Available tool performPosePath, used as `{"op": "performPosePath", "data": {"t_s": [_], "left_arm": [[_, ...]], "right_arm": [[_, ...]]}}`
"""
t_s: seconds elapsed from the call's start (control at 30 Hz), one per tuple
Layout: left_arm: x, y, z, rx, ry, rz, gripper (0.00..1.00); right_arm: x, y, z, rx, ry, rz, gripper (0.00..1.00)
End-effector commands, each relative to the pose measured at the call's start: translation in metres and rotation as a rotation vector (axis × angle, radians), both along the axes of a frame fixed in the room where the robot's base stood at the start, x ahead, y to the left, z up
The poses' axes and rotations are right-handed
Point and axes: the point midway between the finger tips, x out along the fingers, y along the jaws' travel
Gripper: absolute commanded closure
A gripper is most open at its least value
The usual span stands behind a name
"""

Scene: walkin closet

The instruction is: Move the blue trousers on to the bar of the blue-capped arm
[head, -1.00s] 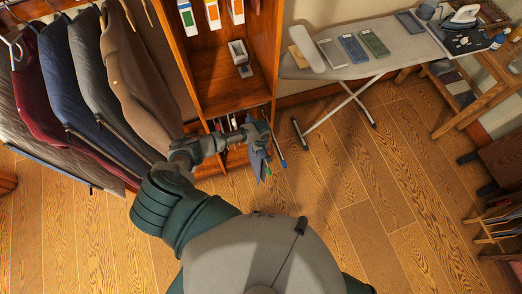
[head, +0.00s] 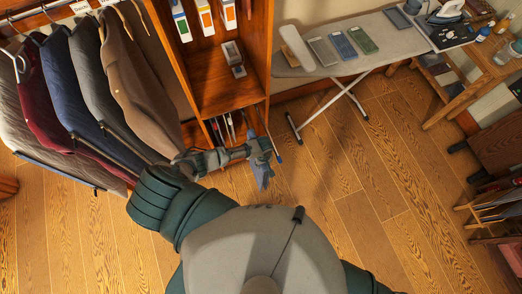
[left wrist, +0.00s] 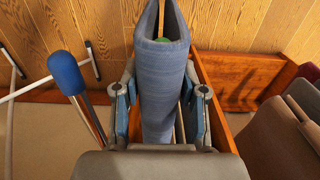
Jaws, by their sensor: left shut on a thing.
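The blue trousers (head: 262,176) hang folded below my left gripper (head: 262,150) in the head view. In the left wrist view the trousers (left wrist: 160,85) stand between the two fingers of my left gripper (left wrist: 165,105), which is shut on them. A green cap (left wrist: 164,40) shows in the opening of their fold; I cannot tell whether its bar still bears them. The blue-capped arm (left wrist: 66,72) is to the left of the trousers in the left wrist view, apart from them. Its cap also shows in the head view (head: 279,158), just right of the trousers. My right gripper is not in view.
A wooden cabinet (head: 232,98) stands behind my gripper, with other rack arms (head: 229,122) in its lower part. Jackets (head: 140,85) hang at left. An ironing board (head: 390,45) stands at the back right.

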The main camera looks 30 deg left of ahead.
Motion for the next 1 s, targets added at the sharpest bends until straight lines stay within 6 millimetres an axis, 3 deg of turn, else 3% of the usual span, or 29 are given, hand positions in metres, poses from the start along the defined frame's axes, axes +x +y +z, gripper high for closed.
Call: {"op": "performPosePath", "data": {"t_s": [0.3,1.0], "left_arm": [[-0.02,-0.026,0.002,-0.001,-0.002,-0.001,1.0],[-0.067,-0.081,0.0,-0.002,-0.001,-0.002,1.0]], "right_arm": [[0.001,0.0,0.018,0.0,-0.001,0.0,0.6],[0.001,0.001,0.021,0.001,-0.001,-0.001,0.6]]}}
